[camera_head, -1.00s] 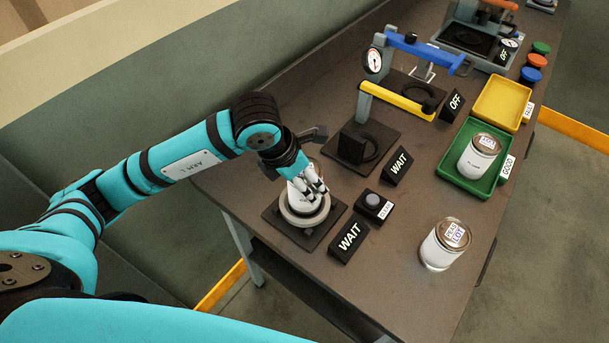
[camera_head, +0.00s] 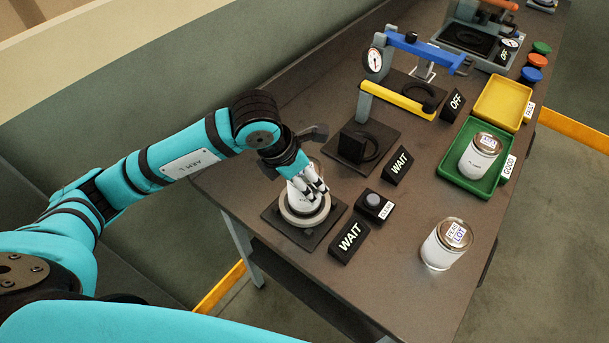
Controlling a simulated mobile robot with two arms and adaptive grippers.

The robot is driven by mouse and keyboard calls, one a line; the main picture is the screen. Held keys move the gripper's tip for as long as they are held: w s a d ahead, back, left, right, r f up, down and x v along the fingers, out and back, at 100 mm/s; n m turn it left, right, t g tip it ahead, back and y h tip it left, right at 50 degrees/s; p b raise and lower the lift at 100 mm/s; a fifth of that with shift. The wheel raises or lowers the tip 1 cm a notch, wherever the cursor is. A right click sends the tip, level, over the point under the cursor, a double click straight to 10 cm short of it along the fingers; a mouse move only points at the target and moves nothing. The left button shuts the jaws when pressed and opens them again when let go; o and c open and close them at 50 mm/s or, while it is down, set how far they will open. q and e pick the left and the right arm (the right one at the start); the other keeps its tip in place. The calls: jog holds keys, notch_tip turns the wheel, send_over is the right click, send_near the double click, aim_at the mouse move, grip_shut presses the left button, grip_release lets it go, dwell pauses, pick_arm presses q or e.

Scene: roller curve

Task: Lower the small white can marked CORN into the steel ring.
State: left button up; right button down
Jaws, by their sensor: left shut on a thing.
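The small white can (camera_head: 297,200) is at the steel ring (camera_head: 304,218), with its lower part inside the ring's rim. My left gripper (camera_head: 313,192) is shut on the can from above, its fingers covering much of it. The mark on the can is too small and hidden to read. The ring sits on a dark square base plate (camera_head: 330,221) near the table's front left edge. I cannot tell whether the can's bottom touches the plate. My right gripper is not in view.
A WAIT sign (camera_head: 349,238) and a button box (camera_head: 374,205) stand right of the ring. A white jar (camera_head: 442,252) stands near the front edge. A green tray (camera_head: 463,184) holds another jar, with a yellow tray (camera_head: 497,108) behind. A yellow-handled press (camera_head: 395,99) stands beyond.

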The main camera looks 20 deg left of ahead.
pick_arm(q)
jog(key=shift+b, duration=0.35)
dwell(0.3)
dwell(0.7)
jog(key=shift+f+b, duration=0.7)
jog(key=shift+b, duration=0.05)
dwell(0.7)
jog(key=shift+f+b, duration=0.65)
jog(key=shift+b, duration=0.1)
dwell(0.7)
jog(key=shift+f+b, duration=0.65)
jog(key=shift+b, duration=0.05)
dwell(0.7)
jog(key=shift+r, duration=0.1)
dwell(1.9)
